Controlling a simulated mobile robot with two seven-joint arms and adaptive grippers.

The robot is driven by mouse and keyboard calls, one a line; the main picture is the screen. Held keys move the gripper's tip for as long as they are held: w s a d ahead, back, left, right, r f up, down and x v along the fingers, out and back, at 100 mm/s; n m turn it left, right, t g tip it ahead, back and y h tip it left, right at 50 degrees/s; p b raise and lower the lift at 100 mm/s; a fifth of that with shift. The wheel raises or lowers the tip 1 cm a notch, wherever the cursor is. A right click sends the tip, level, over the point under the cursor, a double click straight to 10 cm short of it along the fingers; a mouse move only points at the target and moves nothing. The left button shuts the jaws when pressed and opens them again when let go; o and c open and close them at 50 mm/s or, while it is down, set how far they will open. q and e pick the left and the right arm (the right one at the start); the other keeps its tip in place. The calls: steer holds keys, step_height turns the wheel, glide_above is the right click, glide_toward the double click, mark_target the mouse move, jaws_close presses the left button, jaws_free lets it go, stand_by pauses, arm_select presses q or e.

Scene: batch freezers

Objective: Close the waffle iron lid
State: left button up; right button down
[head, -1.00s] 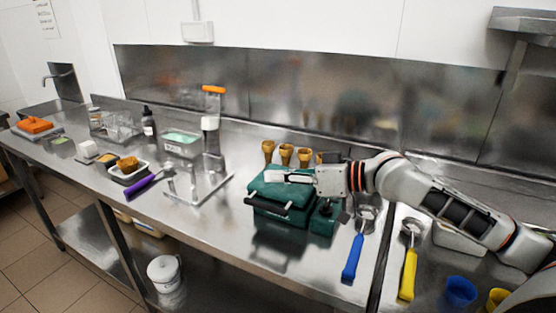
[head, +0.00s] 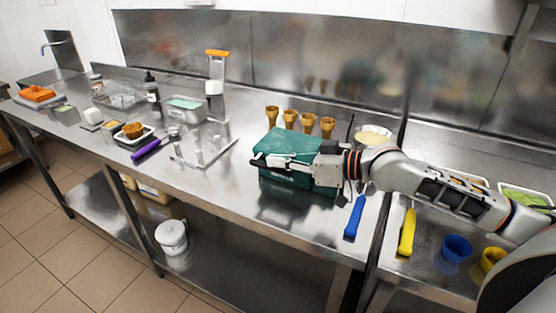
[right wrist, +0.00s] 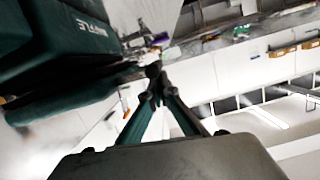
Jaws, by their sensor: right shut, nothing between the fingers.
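The green waffle iron (head: 292,143) stands on the steel counter in the head view, near the counter's front edge. Its lid lies down over the base; my right gripper and wrist hide part of the front, so I cannot tell whether it sits fully flush. My right gripper (head: 262,161) is shut and empty at the iron's front, by the handle side. In the right wrist view the iron's dark green side with lettering (right wrist: 88,32) is at the left, and the shut fingertips (right wrist: 154,75) are beside it. My left gripper is not in view.
Several waffle cones (head: 290,119) stand behind the iron. A blue-handled scoop (head: 355,217) and a yellow-handled scoop (head: 407,233) lie to its right. A clear stand (head: 203,145) and a purple-handled scoop (head: 147,150) are to the left. Bare counter lies between stand and iron.

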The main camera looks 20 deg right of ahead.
steer(key=shift+f, duration=0.25)
